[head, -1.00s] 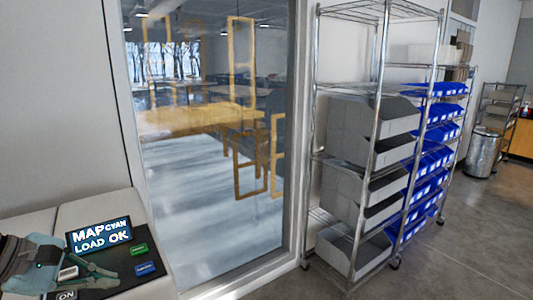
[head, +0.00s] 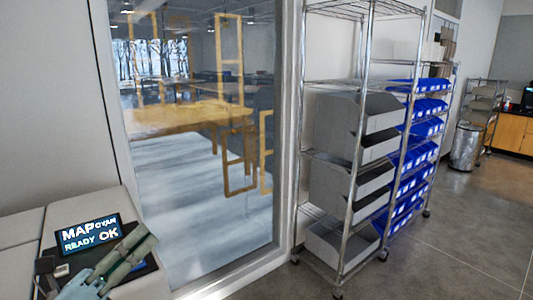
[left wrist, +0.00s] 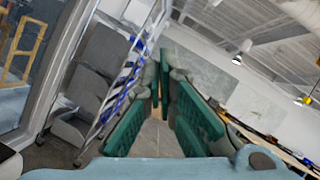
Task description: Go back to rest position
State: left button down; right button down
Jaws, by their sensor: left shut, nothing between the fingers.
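My left gripper (head: 146,238) is at the lower left of the head view, over the front part of a dark control panel (head: 48,262). Its fingers point up and to the right, shut and empty. In the left wrist view its green finger pads (left wrist: 164,75) come together at the tips with nothing between them. The panel's lit screen (head: 88,235) reads "MAP CYAN READY OK". The gripper hides much of the panel's right side. My right gripper is in neither view.
The panel sits on a pale counter (head: 118,205) beside a large window (head: 200,170). A wire rack (head: 368,130) with grey bins (head: 350,190) and blue bins (head: 418,150) stands to the right. A metal trash can (head: 465,147) is farther back. The floor (head: 455,240) at right is clear.

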pick_arm(q)
jog(key=s+a+f+n+g+y, duration=0.1)
jog(key=a+f+n+y, duration=0.4)
jog(key=f+n+y, duration=0.65)
jog(key=s+a+f+n+y, duration=0.1)
jog(key=a+f+n+y, duration=0.55)
jog(key=n, duration=0.95)
jog(key=s+d+f+n+g+h, duration=0.1)
jog(key=s+d+f+n+g, duration=0.25)
jog(key=s+f, duration=0.35)
jog(key=s+d+f+n+g+h, duration=0.1)
jog(key=s+d+f+n+g, duration=0.2)
jog(key=s+f+g, duration=0.35)
jog(key=s+d+f+n+g+h, duration=0.1)
jog(key=s+d+f+n+g, duration=0.2)
jog(key=s+f, duration=0.55)
notch_tip(320, 180, down, 17)
jog(key=s+a, duration=0.1)
jog(key=a, duration=0.1)
jog(key=s+f+g, duration=0.2)
jog(key=s+f, duration=1.1)
jog(key=s, duration=0.1)
jog(key=shift+s+a+f, duration=0.2)
jog(key=shift+s+a, duration=0.05)
jog(key=shift+a, duration=0.2)
